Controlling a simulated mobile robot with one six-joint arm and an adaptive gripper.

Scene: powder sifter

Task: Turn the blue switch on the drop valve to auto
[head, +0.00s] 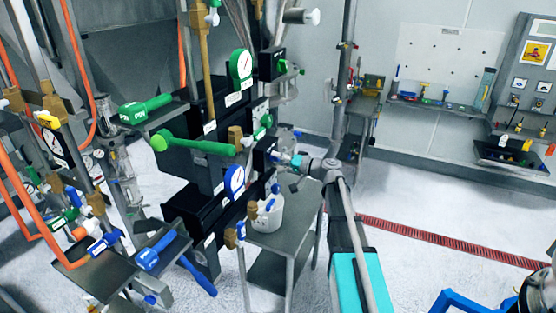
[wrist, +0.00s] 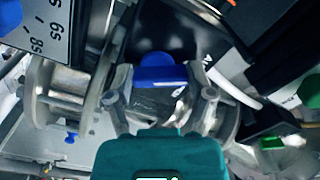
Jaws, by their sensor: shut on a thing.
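The blue switch (wrist: 160,75) shows in the wrist view, a rounded knob with a flat bar, set against a dark housing (wrist: 165,42). My gripper (wrist: 162,88) has one finger on each side of the bar and is shut on it. In the head view my gripper (head: 284,158) reaches left to the black panel boxes, and it hides most of the switch there. I cannot read any auto mark or tell which way the switch points.
A blue-rimmed gauge (head: 234,183) and a white bucket (head: 266,214) on a grey stand (head: 290,234) are close below my gripper. A green-rimmed gauge (head: 241,65) and a long green lever (head: 195,143) are to the left. Open floor lies to the right.

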